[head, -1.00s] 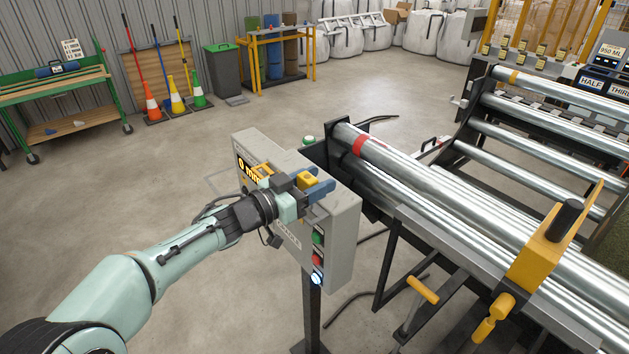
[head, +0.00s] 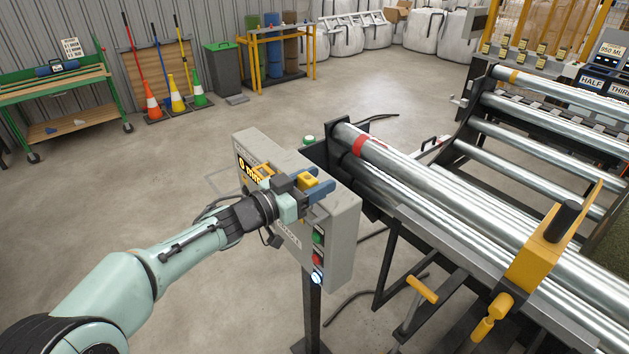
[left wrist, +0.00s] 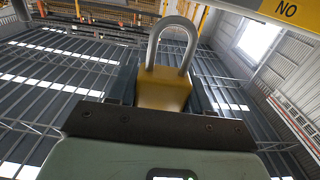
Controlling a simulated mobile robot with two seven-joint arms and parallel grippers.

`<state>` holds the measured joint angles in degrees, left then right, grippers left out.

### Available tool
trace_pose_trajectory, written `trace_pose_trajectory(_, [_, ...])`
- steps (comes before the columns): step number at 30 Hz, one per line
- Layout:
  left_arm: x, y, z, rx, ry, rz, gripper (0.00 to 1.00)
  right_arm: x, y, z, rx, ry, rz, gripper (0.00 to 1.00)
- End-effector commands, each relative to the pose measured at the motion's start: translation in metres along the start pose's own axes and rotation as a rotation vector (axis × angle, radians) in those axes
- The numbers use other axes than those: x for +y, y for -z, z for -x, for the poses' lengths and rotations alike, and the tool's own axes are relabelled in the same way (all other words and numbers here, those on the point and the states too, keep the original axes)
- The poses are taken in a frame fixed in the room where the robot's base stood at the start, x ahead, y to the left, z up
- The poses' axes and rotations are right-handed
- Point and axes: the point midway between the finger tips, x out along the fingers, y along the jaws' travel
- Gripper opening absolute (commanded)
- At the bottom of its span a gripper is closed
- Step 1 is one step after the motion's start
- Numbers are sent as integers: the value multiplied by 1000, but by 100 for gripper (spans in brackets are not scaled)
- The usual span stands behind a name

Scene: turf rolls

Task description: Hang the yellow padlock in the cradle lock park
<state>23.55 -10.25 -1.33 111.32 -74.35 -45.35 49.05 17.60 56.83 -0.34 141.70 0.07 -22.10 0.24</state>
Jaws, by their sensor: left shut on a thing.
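My left gripper (head: 309,186) is shut on the yellow padlock (head: 307,180), in front of the upper part of a grey control box (head: 345,222). In the left wrist view the yellow padlock (left wrist: 163,90) sits between the fingers with its steel shackle pointing up in the picture and closed into the body. A yellow piece (head: 263,170) shows at the box's upper front, beside the wrist; I cannot tell if it belongs to the lock park. The gripper hides part of the box face, and I cannot tell whether the padlock touches anything. My right gripper is not in view.
Open floor lies to the left.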

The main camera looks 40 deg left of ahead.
Motion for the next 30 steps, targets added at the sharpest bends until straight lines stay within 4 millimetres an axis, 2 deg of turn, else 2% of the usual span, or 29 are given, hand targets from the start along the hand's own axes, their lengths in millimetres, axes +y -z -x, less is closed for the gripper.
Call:
trace_pose_trajectory(12, [0,-1,0,1,-1,-1,16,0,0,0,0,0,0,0])
trace_pose_trajectory(30, [0,-16,0,0,-1,0,16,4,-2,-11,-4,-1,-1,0])
